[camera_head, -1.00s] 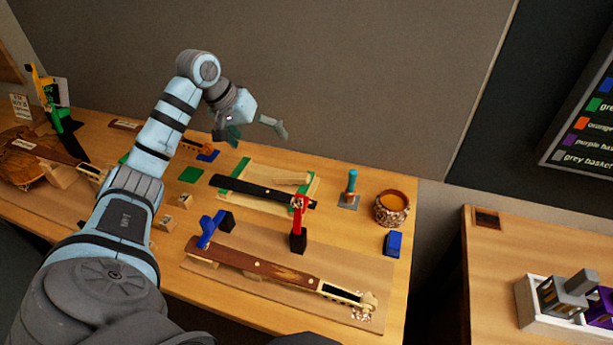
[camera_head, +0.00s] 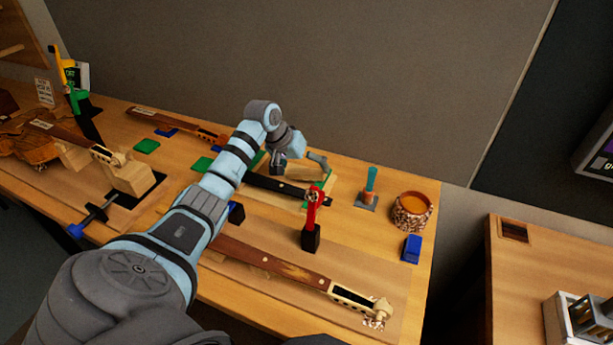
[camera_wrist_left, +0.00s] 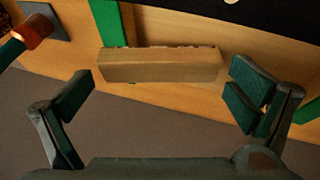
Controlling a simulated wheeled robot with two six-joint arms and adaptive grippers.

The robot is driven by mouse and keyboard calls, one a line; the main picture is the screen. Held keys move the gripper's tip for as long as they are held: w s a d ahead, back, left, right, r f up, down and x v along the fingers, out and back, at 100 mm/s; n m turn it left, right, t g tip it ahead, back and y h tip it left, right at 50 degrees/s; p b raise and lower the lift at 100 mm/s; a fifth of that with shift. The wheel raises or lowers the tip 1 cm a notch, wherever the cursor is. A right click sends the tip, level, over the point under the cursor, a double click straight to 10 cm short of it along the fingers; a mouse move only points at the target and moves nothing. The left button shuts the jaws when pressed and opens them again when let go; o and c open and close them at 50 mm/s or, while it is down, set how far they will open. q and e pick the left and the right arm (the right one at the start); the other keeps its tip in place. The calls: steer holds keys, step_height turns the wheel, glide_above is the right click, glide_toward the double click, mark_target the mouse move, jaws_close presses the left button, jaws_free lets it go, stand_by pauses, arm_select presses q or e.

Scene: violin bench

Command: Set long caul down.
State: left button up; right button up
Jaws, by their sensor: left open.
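A light wooden bar, which looks like the long caul (camera_wrist_left: 160,66), lies in the wrist view in front of my left gripper (camera_wrist_left: 160,95). The gripper is open, with one finger off each end of the bar and a gap at both. Nothing is held. In the head view my left gripper (camera_head: 300,166) is over the far side of the green-edged wooden board, above the black fingerboard (camera_head: 273,185). It hides most of the bar there. Green strips (camera_wrist_left: 110,22) run beside the bar. My right gripper is not in view.
A red clamp (camera_head: 313,208) stands just in front of the fingerboard. A teal-handled tool (camera_head: 371,182), a round pot (camera_head: 411,211) and a blue block (camera_head: 411,249) are to the right. A violin neck (camera_head: 275,266) lies in front.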

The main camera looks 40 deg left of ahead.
arm_select(q)
steer(key=shift+w+f, duration=0.15)
steer(key=shift+f, duration=0.05)
steer(key=c, duration=0.9)
steer(key=shift+o, duration=0.2)
steer(key=shift+r, duration=0.15)
